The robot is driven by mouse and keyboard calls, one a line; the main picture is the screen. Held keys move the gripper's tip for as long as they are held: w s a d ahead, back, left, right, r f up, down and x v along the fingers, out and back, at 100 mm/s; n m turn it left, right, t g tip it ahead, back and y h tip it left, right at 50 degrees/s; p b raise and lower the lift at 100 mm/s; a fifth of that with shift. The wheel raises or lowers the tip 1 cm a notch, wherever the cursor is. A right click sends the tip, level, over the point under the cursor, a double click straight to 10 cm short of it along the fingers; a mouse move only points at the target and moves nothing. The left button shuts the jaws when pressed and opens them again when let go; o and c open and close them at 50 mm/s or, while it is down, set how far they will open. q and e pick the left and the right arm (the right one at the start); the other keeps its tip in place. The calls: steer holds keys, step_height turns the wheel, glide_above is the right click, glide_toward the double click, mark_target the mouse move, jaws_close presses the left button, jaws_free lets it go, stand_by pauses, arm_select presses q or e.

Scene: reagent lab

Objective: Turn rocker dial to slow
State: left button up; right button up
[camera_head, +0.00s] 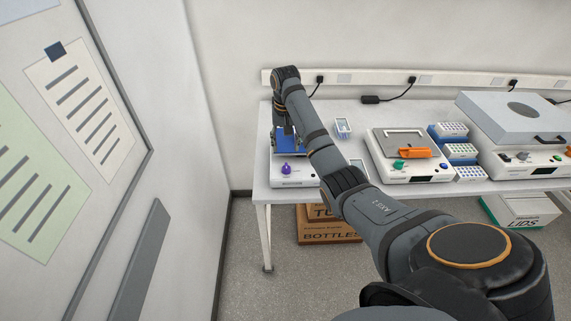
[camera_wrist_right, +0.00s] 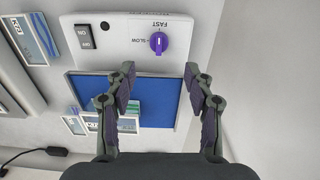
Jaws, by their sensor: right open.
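The white rocker (camera_head: 293,181) with a blue platform stands at the left end of the bench. Its purple dial (camera_head: 286,169) is on the front panel. In the right wrist view, the dial (camera_wrist_right: 158,43) has FAST printed above it and SLOW to its left. Its pale mark seems to lie toward FAST, but it is small. My right gripper (camera_wrist_right: 159,68) is open and empty over the blue platform (camera_wrist_right: 155,98); the dial lies just beyond its fingertips, roughly centred between them, apparently untouched. In the head view this gripper is partly hidden by my arm. My left gripper is not in view.
Another device with an orange clamp (camera_head: 415,153), blue tube racks (camera_head: 461,150) and a larger grey-lidded machine (camera_head: 520,120) stand to the right. Cardboard boxes (camera_head: 328,232) are under the bench. A wall is close on the left.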

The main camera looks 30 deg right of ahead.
mark_target(286, 165)
steer(key=f, duration=0.1)
steer(key=b, duration=0.1)
steer(key=f+b, duration=0.1)
steer(key=shift+d+f, duration=0.25)
steer(key=shift+f, duration=0.1)
step_height(286, 165, down, 6)
steer(key=shift+r+p, duration=0.1)
steer(key=shift+p, duration=0.85)
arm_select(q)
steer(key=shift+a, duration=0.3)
arm_select(e)
steer(key=shift+f, duration=0.6)
steer(key=shift+a, duration=0.1)
steer(key=shift+c, duration=0.4)
jaws_close()
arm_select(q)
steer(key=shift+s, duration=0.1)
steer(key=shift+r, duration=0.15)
